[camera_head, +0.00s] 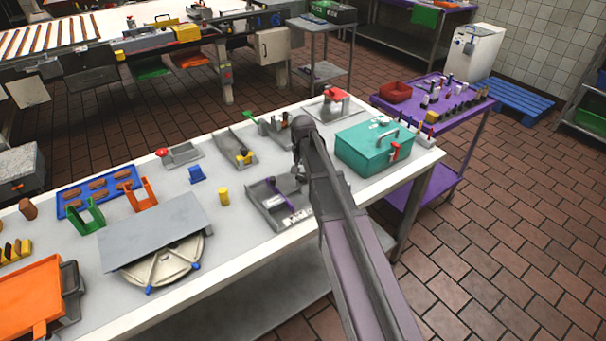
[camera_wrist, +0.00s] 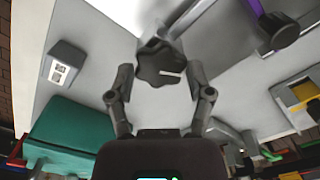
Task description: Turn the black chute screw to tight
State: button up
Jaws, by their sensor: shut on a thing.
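The black chute screw (camera_wrist: 158,58) is a dark lobed knob with a short pale line on its face, seen in the wrist view. My gripper (camera_wrist: 161,75) has one finger on either side of the knob and is shut on it. In the head view my gripper (camera_head: 298,168) is at the right end of the grey chute tray (camera_head: 262,205), on the white table. My arm and fingers hide the knob there. A purple-handled lever (camera_head: 277,191) lies across the tray, and its purple bar with a black end (camera_wrist: 278,31) shows at the wrist view's upper right.
A teal box (camera_head: 372,147) with a red latch stands close to the right of my gripper. Grey fixtures (camera_head: 234,147) stand behind on the white table (camera_head: 235,252). A purple cart (camera_head: 450,122) is beyond.

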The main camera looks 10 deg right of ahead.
jog(key=m, duration=0.5)
jog(key=shift+s+m, duration=0.15)
jog(key=shift+m, duration=0.25)
jog(key=o, duration=1.1)
jog(key=shift+o, duration=0.2)
jog(key=shift+n, duration=0.3)
